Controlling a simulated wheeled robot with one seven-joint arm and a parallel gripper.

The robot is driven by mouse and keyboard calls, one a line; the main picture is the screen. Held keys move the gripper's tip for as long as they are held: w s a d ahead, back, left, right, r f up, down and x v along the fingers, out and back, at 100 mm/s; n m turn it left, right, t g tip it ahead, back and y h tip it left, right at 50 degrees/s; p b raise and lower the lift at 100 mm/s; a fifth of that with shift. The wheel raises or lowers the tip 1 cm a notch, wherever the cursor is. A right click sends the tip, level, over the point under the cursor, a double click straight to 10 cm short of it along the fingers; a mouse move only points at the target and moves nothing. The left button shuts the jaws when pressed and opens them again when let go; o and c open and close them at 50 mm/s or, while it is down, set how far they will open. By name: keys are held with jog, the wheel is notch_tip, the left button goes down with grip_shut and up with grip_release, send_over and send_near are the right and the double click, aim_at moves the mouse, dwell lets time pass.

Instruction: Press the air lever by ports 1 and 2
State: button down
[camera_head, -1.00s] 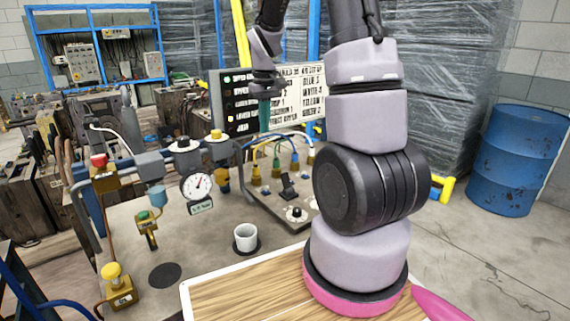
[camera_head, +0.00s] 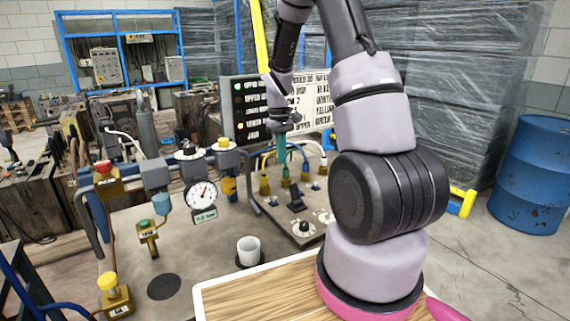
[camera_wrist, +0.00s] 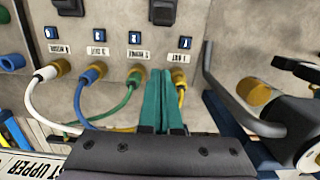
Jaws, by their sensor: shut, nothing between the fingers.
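The air lever by ports 1 and 2 is a black rocker (camera_head: 296,201) on the grey panel in the head view. It also shows, cut off by the top edge, in the wrist view (camera_wrist: 162,12). Brass ports with hoses stand in a row; the yellow-hosed port 1 (camera_wrist: 180,77) and green-hosed port 2 (camera_wrist: 138,76) are nearest this lever. My gripper (camera_head: 282,158) is shut and empty, its teal fingers pointing down at the port row. In the wrist view its fingertips (camera_wrist: 161,76) appear between ports 1 and 2, apart from the lever.
A second black lever (camera_wrist: 68,6) is by the white and blue hoses (camera_wrist: 90,80). A grey bent pipe (camera_wrist: 235,105) stands beside port 1. A gauge (camera_head: 201,195) and a white cup (camera_head: 248,251) are left of the panel. A lit sign board (camera_head: 246,108) stands behind.

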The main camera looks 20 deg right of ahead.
aim_at(295, 195)
jog(key=f, duration=0.6)
jog(key=s+f, duration=0.1)
jog(key=f, duration=0.2)
jog(key=shift+s+d+r, duration=0.15)
jog(key=shift+s+r, duration=0.35)
jog(key=shift+s, duration=0.1)
jog(key=shift+s+d+r, duration=0.15)
jog(key=shift+s+r, duration=0.3)
jog(key=shift+s, duration=0.1)
jog(key=shift+s+d+r, duration=0.1)
jog(key=shift+s+r, duration=0.05)
jog(key=shift+s, duration=0.35)
